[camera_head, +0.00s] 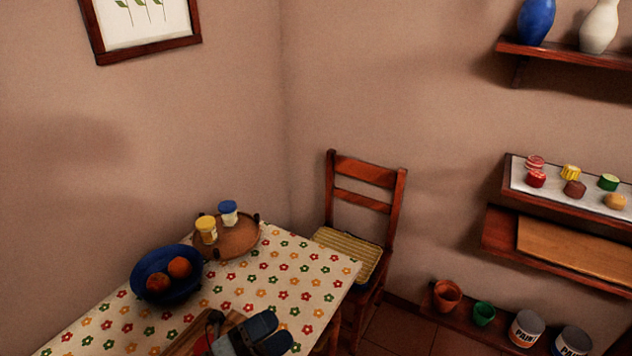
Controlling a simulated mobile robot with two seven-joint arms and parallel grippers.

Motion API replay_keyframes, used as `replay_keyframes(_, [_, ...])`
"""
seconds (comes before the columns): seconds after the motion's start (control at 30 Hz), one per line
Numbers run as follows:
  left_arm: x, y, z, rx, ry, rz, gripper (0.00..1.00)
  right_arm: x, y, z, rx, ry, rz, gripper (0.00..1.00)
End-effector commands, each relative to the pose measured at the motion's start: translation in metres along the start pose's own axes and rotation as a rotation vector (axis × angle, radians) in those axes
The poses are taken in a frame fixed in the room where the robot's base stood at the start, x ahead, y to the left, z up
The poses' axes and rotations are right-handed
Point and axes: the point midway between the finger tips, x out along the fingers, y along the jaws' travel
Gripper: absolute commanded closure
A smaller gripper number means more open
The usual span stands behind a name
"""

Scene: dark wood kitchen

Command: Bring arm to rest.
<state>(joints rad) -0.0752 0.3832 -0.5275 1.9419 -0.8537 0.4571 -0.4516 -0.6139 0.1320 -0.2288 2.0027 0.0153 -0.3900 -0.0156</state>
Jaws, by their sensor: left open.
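My left gripper (268,334) is at the bottom edge of the view, over the near part of the flowered table (308,273). The gripper hides part of a wooden board (183,347) on the table. A small dark and red thing beside the gripper is too cut off to name. My right gripper is not in view.
On the table are a blue bowl (138,281) with orange fruit and a round wooden tray (240,240) with two lidded jars. A wooden chair (366,172) stands behind. Shelves (560,52) line the right wall. Pots and paint cans (527,328) stand low at right.

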Motion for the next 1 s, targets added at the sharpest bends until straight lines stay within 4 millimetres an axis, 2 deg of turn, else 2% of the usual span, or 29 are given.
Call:
replay_keyframes(0.03, [-0.01, 0.001, 0.006, -0.158, -0.13, 0.007, 0.04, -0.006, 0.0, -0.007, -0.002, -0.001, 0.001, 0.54])
replay_keyframes(0.13, [-0.04, 0.017, 0.018, -0.472, -0.382, 0.023, 0.04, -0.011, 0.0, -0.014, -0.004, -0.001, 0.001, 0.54])
replay_keyframes(0.23, [-0.08, 0.042, 0.018, -0.787, -0.632, 0.042, 0.04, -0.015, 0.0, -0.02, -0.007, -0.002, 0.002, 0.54])
replay_keyframes(0.4, [-0.152, 0.084, -0.01, -1.265, -1.007, 0.071, 0.04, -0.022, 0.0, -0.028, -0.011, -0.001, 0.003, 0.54])
replay_keyframes(0.5, [-0.182, 0.099, -0.031, -1.448, -1.151, 0.081, 0.04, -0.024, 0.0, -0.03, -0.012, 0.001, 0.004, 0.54])
replay_keyframes(0.6, [-0.199, 0.107, -0.046, -1.558, -1.236, 0.086, 0.04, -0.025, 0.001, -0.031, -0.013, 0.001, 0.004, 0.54])
replay_keyframes(0.7, [-0.206, 0.11, -0.053, -1.607, -1.273, 0.088, 0.04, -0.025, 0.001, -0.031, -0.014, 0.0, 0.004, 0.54])
replay_keyframes(1.0, [-0.206, 0.11, -0.053, -1.607, -1.273, 0.088, 0.04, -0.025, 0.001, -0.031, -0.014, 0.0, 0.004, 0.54])
